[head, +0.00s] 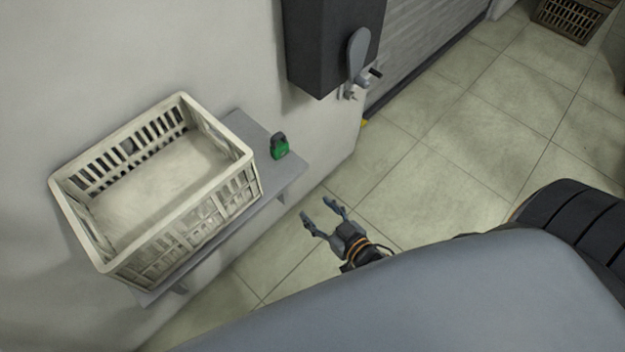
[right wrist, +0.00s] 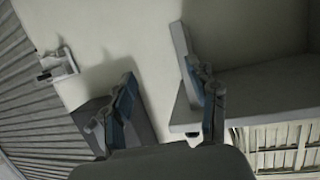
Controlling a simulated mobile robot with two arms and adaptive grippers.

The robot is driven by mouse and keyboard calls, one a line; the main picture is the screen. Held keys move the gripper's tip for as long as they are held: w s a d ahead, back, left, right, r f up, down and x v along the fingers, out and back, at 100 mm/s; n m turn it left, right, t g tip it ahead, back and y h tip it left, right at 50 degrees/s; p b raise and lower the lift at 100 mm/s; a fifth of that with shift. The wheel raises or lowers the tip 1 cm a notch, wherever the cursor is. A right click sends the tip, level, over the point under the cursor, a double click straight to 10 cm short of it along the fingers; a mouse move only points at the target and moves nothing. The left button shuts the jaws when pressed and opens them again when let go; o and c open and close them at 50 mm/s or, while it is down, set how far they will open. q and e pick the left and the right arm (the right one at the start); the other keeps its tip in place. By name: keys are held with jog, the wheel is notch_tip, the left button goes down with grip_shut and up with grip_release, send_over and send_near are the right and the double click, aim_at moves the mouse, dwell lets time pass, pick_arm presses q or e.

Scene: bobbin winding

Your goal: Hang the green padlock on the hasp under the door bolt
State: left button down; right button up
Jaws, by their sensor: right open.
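The green padlock (head: 279,148) with a dark shackle stands on the right end of the grey wall shelf, beside the crate. The door bolt (head: 363,78), a small metal fitting with a dark knob, is at the wall's edge beside a dark wall box; it also shows in the right wrist view (right wrist: 57,65). What looks like the hasp (head: 349,93) is just below it, too small to make out clearly. My right gripper (head: 318,208) is open and empty, lower right of the shelf and apart from the padlock. The padlock cannot be made out in the right wrist view. My left gripper is not in view.
A cream slatted crate (head: 215,128) fills most of the shelf (head: 293,166). The dark wall box (head: 325,45) with a grey lever (head: 357,50) juts out above the padlock, left of the bolt. A brown crate (head: 570,18) stands far off.

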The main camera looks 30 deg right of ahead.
aim_at(283, 152)
notch_tip(283, 152, up, 14)
jog(key=w+a+t+y, duration=0.1)
jog(key=w+t+y, duration=0.1)
jog(key=t, duration=0.1)
jog(key=shift+n, duration=0.4)
jog(key=x, duration=0.6)
jog(key=shift+a+f, duration=0.15)
jog(key=shift+f, duration=0.05)
jog(key=shift+x, duration=1.2)
jog(key=shift+f, duration=0.15)
jog(key=shift+c, duration=0.4)
jog(key=c, duration=1.1)
notch_tip(283, 152, up, 5)
jog(key=p, duration=0.5)
